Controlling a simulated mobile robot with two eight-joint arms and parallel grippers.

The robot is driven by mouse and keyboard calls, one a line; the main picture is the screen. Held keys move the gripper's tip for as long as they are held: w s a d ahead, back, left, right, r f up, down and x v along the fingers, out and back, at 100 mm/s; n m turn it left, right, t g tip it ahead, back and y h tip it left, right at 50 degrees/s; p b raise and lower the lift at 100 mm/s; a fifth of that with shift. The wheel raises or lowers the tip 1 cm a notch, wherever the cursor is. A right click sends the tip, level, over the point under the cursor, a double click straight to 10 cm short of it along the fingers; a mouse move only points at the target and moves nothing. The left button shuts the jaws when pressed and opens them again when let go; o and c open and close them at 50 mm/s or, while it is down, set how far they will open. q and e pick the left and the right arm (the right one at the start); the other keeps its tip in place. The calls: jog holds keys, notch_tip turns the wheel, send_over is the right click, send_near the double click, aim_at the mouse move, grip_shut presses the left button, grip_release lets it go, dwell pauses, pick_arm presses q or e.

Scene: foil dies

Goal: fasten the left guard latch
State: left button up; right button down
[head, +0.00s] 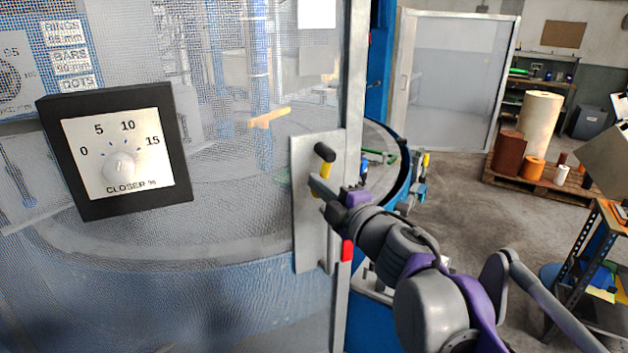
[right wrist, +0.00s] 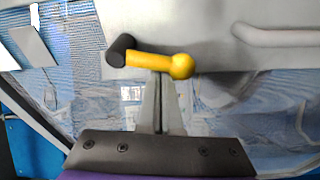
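The latch is a yellow lever with a black knob (head: 324,152) on a grey plate (head: 306,228) at the guard's right edge. In the right wrist view the yellow lever (right wrist: 150,60) lies nearly level, its black end at left and its round yellow end at right. My right gripper (head: 320,187) is at the lever, hiding part of it in the head view. In the wrist view its fingers (right wrist: 160,76) are together, tips just under the lever's middle; whether they touch it I cannot tell. My left gripper is out of view.
A mesh guard panel (head: 230,190) fills the left, with a closer dial (head: 120,165) on it. A red block (head: 347,250) sits below the latch on the frame post (head: 352,100). An orange handle (head: 268,118) shows farther left. Open floor (head: 460,205) lies to the right.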

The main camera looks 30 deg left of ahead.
jog(key=shift+w+d+f+n, duration=0.2)
jog(key=shift+w+d+n, duration=0.15)
jog(key=shift+n, duration=0.15)
jog(key=shift+w, duration=0.1)
dwell(0.3)
